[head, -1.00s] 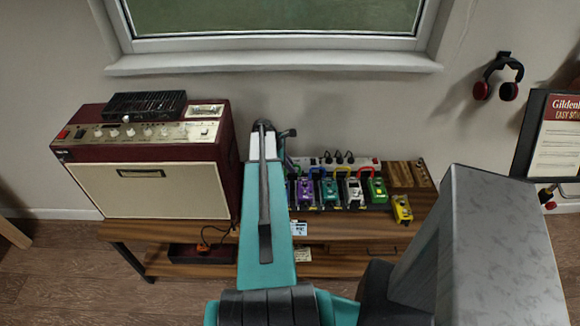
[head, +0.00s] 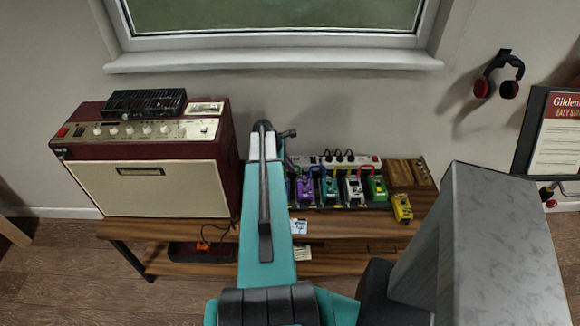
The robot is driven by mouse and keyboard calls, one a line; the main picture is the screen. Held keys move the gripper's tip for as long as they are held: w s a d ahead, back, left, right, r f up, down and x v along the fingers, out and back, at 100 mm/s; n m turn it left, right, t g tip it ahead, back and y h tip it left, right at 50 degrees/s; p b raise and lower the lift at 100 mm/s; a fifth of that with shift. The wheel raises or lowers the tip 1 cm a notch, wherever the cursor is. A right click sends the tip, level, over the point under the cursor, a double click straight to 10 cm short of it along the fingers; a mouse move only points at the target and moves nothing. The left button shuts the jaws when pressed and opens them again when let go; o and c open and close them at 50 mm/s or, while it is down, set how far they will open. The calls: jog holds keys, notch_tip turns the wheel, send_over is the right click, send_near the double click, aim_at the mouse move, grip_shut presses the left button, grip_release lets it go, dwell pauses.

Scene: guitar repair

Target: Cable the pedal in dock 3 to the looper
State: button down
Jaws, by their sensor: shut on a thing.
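A row of pedals stands on the dark pedalboard in the head view: purple (head: 306,190), teal (head: 329,192), white (head: 353,192) and green (head: 377,188). A dark blue one shows partly at the left end, behind my arm. Short coloured cables arch behind the row, among them a red one (head: 366,169). Dock numbers cannot be read, and I cannot tell which unit is the looper. A yellow pedal (head: 402,208) sits apart at the right, near the bench edge. My arm reaches to the row's left end; its gripper fingers and whatever they hold are hidden behind it.
A maroon amplifier (head: 145,160) with a black box (head: 145,103) on top stands on the bench left of my arm. A power strip (head: 345,161) with black plugs runs behind the pedals. A small wooden box (head: 402,173) is at the right. Headphones (head: 499,77) hang on the wall.

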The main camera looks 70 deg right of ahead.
jog(key=shift+f, duration=0.35)
dwell(0.4)
jog(key=c, duration=1.8)
grip_release()
jog(key=shift+o, duration=0.4)
jog(key=o, duration=0.3)
jog(key=shift+o, duration=0.2)
jog(key=shift+r, duration=0.15)
jog(key=shift+r+p, duration=2.2)
jog(key=shift+r, duration=1.65)
